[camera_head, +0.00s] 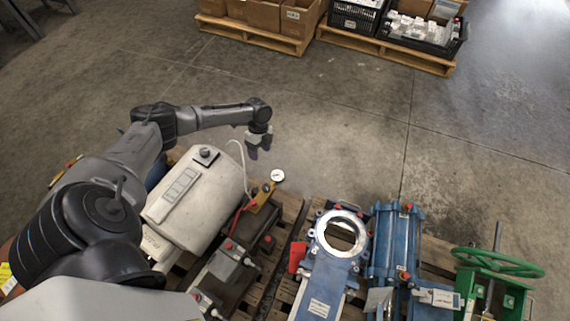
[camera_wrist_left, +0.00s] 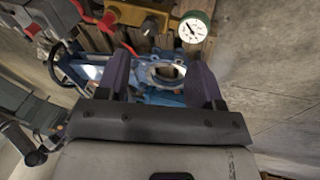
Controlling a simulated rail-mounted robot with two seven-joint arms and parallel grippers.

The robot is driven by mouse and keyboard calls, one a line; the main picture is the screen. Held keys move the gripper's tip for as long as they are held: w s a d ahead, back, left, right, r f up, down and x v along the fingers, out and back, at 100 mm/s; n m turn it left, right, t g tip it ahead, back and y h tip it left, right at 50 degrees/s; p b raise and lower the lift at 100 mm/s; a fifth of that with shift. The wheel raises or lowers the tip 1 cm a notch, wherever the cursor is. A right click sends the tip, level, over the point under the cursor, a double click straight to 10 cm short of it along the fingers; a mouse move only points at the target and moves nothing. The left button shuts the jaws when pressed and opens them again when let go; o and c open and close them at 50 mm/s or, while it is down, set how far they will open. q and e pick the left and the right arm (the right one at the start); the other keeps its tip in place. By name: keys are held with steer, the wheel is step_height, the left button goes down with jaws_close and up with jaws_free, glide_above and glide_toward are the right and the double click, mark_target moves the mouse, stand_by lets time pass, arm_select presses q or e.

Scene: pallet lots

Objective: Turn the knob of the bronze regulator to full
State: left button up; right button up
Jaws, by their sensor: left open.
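The bronze regulator (camera_head: 261,198) sits at the far end of the pallet load in the head view, beside the cream tank. Its white round gauge (camera_head: 277,176) faces up. In the left wrist view, the regulator's yellow-bronze body (camera_wrist_left: 122,13), its dark knob (camera_wrist_left: 150,26) and its gauge (camera_wrist_left: 193,30) show at the top. My left gripper (camera_head: 256,148) is above and beyond the regulator in the head view, pointing down. The wrist view shows its two fingers (camera_wrist_left: 162,80) apart, with nothing held between them. The knob is outside the fingers. My right gripper is in neither view.
A cream tank (camera_head: 196,204) stands left of the regulator, with a thin pale hose nearby. A blue valve with a ring flange (camera_head: 341,232), a blue cylinder unit (camera_head: 396,240) and a green handwheel (camera_head: 499,262) stand to the right. Open floor lies beyond.

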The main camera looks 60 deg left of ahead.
mark_target(266, 187)
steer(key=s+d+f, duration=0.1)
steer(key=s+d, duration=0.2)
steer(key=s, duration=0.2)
arm_select(q)
steer(key=s+d+f+m+b, duration=0.1)
steer(key=d+f+m+b, duration=0.1)
steer(key=f, duration=0.2)
steer(key=s+d+f+m+h+b, duration=0.1)
steer(key=d+f+m, duration=0.2)
steer(key=f, duration=0.1)
steer(key=s+d+f+m+b, duration=0.1)
steer(key=d+f+m+b, duration=0.1)
steer(key=f+m, duration=0.1)
steer(key=shift+d+f+t+b, duration=0.3)
steer(key=shift+f+b, duration=0.05)
steer(key=shift+f, duration=0.5)
steer(key=shift+d+f, duration=0.1)
steer(key=shift+f, duration=0.2)
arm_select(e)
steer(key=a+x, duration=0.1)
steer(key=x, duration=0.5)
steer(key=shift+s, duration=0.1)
arm_select(q)
steer(key=c, duration=0.9)
